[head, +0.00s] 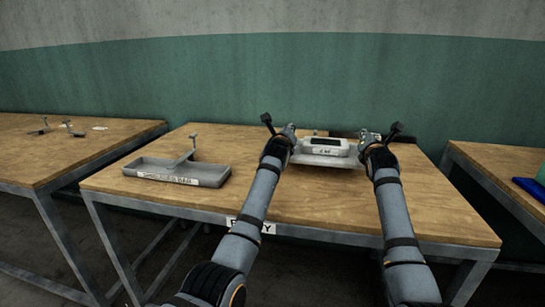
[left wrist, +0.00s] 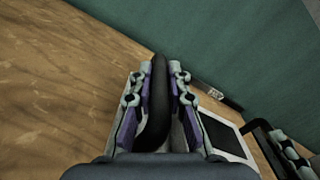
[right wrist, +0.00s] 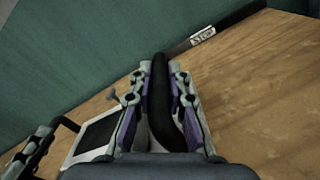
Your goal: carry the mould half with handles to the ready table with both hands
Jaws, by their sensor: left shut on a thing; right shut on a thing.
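The mould half (head: 324,147) is a pale grey block on a wider plate, with a dark recess in its top and a small label on its front. It is between my two grippers in the head view, over the back of the ready table (head: 330,205). I cannot tell whether it touches the tabletop. My left gripper (head: 287,135) is shut on its left black handle (left wrist: 158,100). My right gripper (head: 369,142) is shut on its right black handle (right wrist: 162,100). The mould's dark recess also shows in the left wrist view (left wrist: 222,133) and the right wrist view (right wrist: 98,135).
A grey labelled tray (head: 210,176) with an upright tool stands on the table's left part. A dark strip with a label (right wrist: 203,36) lies along the back edge. Other tables stand at left (head: 60,160) and right (head: 500,170). The table's front middle is clear.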

